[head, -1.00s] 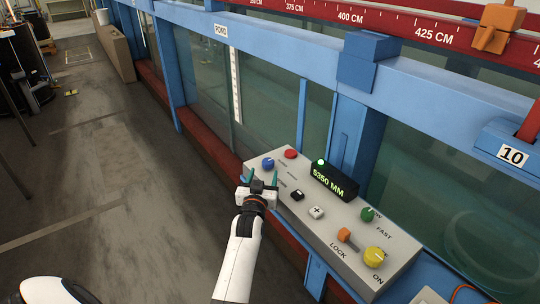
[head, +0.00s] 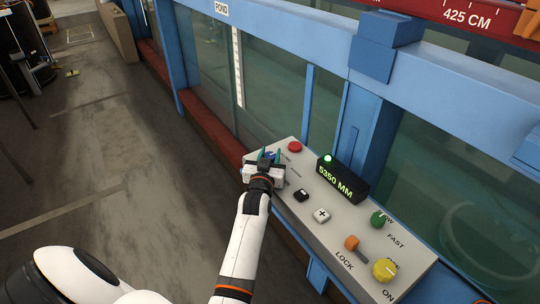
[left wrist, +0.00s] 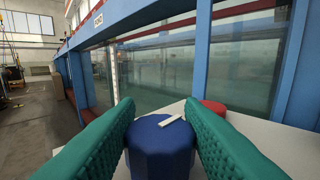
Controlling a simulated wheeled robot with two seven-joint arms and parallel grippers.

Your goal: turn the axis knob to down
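The blue knob (head: 270,155), which I take as the axis knob, sits at the far left end of the grey control panel (head: 357,225). In the left wrist view the blue knob (left wrist: 160,150) has a white pointer mark on top, lying slantwise. My left gripper (head: 271,155) is at this knob, with a green finger on each side. In the left wrist view the fingers (left wrist: 160,108) appear to press against both sides of the knob. The label beside the knob is mostly hidden by the gripper. My right gripper is out of view.
A red button (head: 295,147) is just beyond the blue knob. The panel also has a black switch (head: 301,196), a plus button (head: 321,215), a green knob (head: 378,219), an orange lever (head: 352,243), a yellow knob (head: 384,270) and a display (head: 342,179) reading 5350 MM.

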